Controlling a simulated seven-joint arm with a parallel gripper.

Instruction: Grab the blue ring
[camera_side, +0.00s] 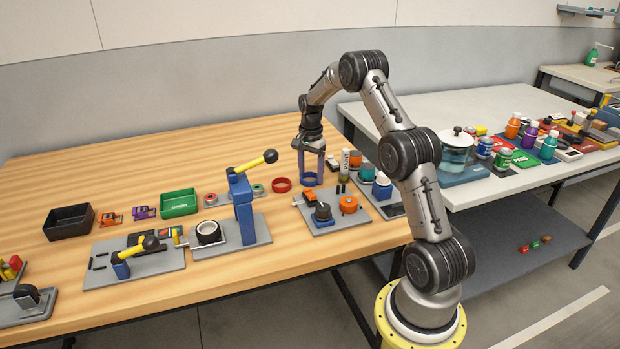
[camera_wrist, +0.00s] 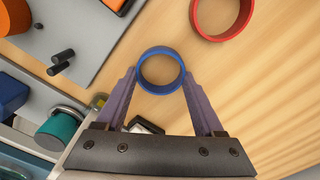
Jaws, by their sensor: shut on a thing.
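The blue ring (camera_wrist: 161,88) is a short open cylinder between the fingertips of my gripper (camera_wrist: 160,80) in the wrist view. Both purple-grey fingers press on its opposite sides. In the side view the blue ring (camera_side: 310,181) shows at the lower ends of the fingers of my gripper (camera_side: 312,176), at the back of the wooden table. I cannot tell whether the ring touches the table or hangs just above it.
A red ring (camera_side: 281,185) lies on the wood just left of the blue ring; the red ring also shows in the wrist view (camera_wrist: 222,34). A grey plate (camera_side: 329,220) with an orange knob (camera_side: 348,204) stands in front. A blue lever press (camera_side: 242,195) stands further left.

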